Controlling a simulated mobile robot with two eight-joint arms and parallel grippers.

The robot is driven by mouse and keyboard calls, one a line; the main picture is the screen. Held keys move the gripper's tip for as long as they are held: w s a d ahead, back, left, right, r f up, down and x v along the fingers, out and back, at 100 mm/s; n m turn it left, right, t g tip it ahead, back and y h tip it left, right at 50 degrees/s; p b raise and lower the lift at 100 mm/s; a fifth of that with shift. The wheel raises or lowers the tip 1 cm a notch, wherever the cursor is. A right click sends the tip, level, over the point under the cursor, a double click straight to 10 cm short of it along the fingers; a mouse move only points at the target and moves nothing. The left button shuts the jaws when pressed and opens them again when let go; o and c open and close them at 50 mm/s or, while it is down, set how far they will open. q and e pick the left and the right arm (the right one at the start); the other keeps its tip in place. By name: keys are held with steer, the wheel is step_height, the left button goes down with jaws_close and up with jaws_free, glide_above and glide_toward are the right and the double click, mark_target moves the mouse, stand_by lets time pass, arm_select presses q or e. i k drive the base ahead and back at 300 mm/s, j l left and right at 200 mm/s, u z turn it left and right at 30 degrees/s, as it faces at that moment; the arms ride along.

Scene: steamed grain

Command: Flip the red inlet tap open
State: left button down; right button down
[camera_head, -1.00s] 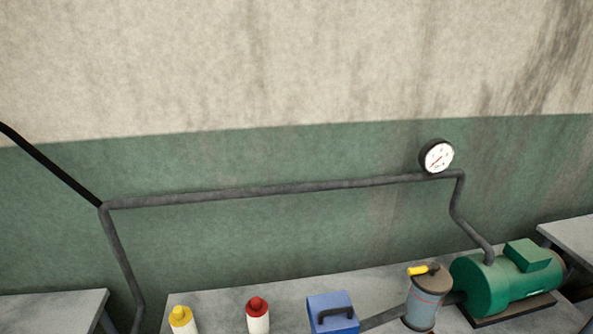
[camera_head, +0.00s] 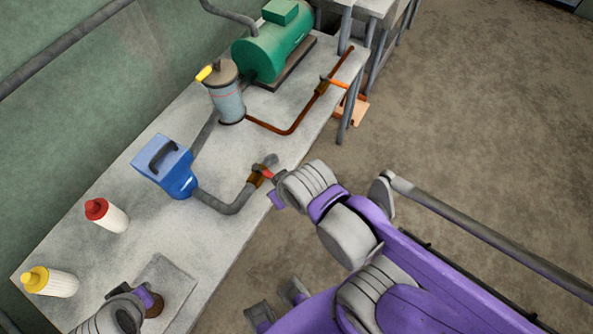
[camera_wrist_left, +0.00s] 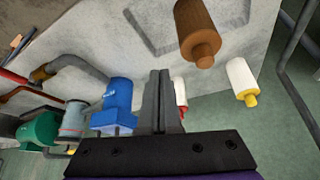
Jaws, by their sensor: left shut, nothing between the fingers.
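The red inlet tap (camera_head: 266,174) shows as a small red lever on a brass fitting (camera_head: 256,180), on the grey pipe (camera_head: 226,206) from the blue box. My right gripper (camera_head: 273,186) is at the tap and partly covers it. I cannot tell whether it touches the lever or how its fingers stand. My left gripper (camera_head: 146,297) is low at the left, beside a brown cylinder (camera_head: 155,306). In the left wrist view its fingers (camera_wrist_left: 161,78) are shut and empty, with the brown cylinder (camera_wrist_left: 194,32) apart from them.
The blue box (camera_head: 165,165), a glass vessel with a yellow lever (camera_head: 228,100) and a green motor (camera_head: 272,50) stand on the grey bench (camera_head: 150,215). A red-capped bottle (camera_head: 106,215) and yellow-capped bottle (camera_head: 50,281) stand left. An orange lever (camera_head: 334,83) is on the copper pipe.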

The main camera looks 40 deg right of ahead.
mark_target(256, 168)
steer(key=z, duration=1.05)
steer(key=l, duration=0.9)
steer(key=k, duration=0.05)
